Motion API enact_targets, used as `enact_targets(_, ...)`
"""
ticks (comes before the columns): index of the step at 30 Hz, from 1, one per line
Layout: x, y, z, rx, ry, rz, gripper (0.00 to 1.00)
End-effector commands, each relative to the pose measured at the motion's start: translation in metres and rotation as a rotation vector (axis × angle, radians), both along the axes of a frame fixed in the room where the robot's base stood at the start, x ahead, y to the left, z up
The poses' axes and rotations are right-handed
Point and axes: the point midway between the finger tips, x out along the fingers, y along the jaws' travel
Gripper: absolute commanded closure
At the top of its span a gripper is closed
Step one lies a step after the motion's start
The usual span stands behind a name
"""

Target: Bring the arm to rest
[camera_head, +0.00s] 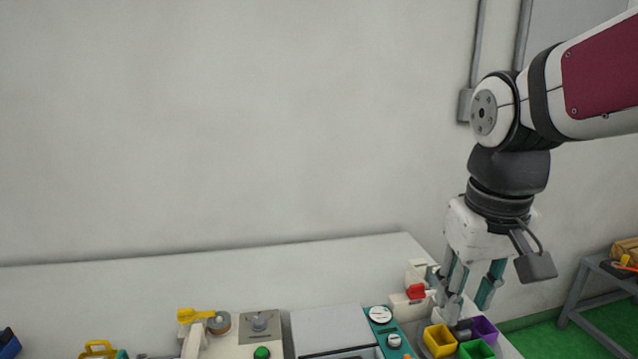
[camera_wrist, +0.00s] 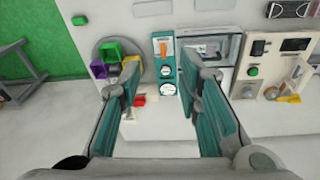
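My gripper (camera_head: 470,298) hangs pointing down at the right end of the bench, just above or behind a cluster of small coloured bins. In the wrist view its two teal-padded fingers (camera_wrist: 162,92) stand wide apart with nothing held between them. The arm reaches in from the upper right and bends down at the wrist. The head view does not show clearly how far the fingertips are from the bins.
The yellow bin (camera_head: 439,340), purple bin (camera_head: 484,330) and green bin (camera_head: 476,350) are close to the fingers. A white block with a red part (camera_head: 415,291) stands just left. A teal control panel (camera_head: 381,316) and machines line the bench (camera_head: 330,260). A side table (camera_head: 590,288) stands right.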

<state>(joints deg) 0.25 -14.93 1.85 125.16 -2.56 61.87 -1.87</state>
Motion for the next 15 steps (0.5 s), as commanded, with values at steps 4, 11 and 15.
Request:
enact_targets(4, -0.04, -0.002, 0.006, 0.015, -0.108, -0.023, 0.68)
enact_targets(11, -0.084, -0.002, 0.0, 0.042, -0.24, -0.052, 0.68)
enact_targets(15, -0.097, -0.002, -0.005, 0.052, -0.282, -0.061, 0.68)
